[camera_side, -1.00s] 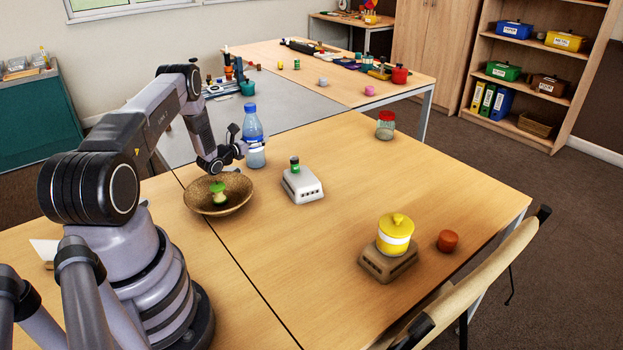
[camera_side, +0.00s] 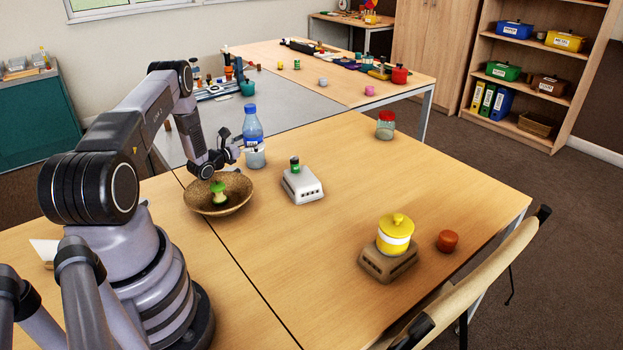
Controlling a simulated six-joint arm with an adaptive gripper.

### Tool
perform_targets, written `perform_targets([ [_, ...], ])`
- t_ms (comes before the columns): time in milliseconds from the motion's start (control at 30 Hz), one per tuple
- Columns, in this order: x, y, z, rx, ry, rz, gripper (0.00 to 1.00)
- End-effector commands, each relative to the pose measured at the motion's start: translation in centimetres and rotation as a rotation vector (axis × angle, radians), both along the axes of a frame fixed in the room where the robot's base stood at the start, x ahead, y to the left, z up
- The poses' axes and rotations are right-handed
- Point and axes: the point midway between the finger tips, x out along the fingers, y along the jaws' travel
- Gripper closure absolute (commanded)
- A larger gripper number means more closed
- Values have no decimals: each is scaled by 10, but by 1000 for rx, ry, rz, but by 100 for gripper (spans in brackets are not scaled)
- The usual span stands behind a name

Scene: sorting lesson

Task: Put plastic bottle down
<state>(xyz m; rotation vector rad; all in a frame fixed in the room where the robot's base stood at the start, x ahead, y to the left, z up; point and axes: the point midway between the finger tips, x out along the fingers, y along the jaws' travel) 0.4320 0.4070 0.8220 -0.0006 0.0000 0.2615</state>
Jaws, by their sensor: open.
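The bottle's lower left edge is partly hidden by the fingers.
A brown bowl (camera_side: 197,205) with a green apple core (camera_side: 218,191) sits just below my gripper.

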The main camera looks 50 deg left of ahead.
Motion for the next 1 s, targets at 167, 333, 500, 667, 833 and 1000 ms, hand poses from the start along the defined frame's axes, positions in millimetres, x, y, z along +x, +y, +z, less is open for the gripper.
perform_targets([
  [167,-29,-6,0,-1,2,3,9],
  [333,-40,-11,0,0,0,1,9],
  [500,-41,-11,0,1,-1,1,9],
  [667,-40,-10,3,9,-5,-2,9],
  [833,-23,-9,50,127,-86,-33,9],
  [1000,11,-29,166,400,-285,-132,9],
])
